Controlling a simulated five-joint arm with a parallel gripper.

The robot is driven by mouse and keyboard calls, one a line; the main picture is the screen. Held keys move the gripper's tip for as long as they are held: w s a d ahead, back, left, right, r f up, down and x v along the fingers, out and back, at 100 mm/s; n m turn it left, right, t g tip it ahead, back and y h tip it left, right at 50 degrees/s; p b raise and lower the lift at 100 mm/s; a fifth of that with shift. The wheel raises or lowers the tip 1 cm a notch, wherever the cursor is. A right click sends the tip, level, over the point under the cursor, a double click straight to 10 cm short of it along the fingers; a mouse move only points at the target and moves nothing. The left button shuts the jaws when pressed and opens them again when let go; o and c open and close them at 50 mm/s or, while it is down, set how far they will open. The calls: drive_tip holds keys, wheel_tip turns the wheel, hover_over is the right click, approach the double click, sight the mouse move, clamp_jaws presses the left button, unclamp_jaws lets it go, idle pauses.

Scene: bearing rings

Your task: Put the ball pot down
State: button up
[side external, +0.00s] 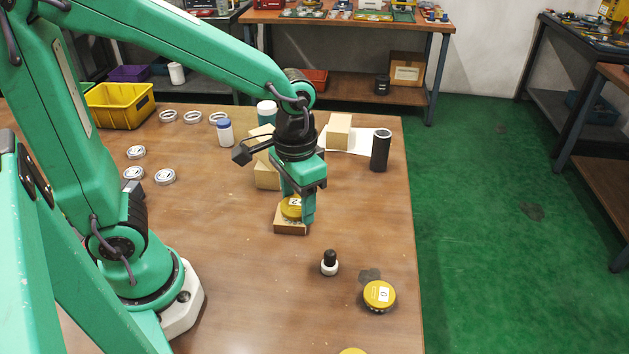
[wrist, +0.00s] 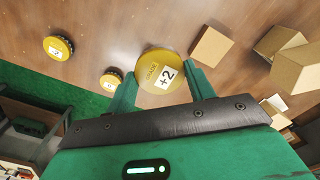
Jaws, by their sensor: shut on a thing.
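The ball pot has a round yellow lid with a white label. It sits between the fingers of my gripper (side external: 297,211), which is shut on it. In the side view the ball pot (side external: 290,208) shows partly behind a finger, just above or in front of a low cardboard block (side external: 290,229). I cannot tell whether it touches the block. In the wrist view the ball pot (wrist: 159,72) shows its lid marked +2 between the two green fingers (wrist: 165,88).
Another yellow-lidded pot (side external: 379,296) and a small black-and-white bottle (side external: 330,264) stand at the front right. A black cylinder (side external: 381,150), cardboard boxes (side external: 339,131) and a white bottle (side external: 225,133) stand behind. Metal rings (side external: 165,177) and a yellow bin (side external: 121,106) lie left.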

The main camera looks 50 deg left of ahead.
drive_tip(key=shift+a+f, duration=0.1)
drive_tip(key=w+a+f, duration=0.1)
drive_tip(key=a+f, duration=0.1)
drive_tip(key=a, duration=0.1)
drive_tip(key=w+a+f, duration=0.2)
drive_tip(key=a, duration=0.2)
drive_tip(key=w+a+f, duration=0.2)
drive_tip(key=a+f, duration=0.1)
drive_tip(key=shift+w+a, duration=0.15)
drive_tip(key=shift+f, duration=1.95)
drive_tip(key=shift+f, duration=0.1)
drive_tip(key=o, duration=1)
drive_tip(key=shift+o, duration=0.2)
wheel_tip(320, 180, up, 12)
drive_tip(key=shift+r, duration=0.2)
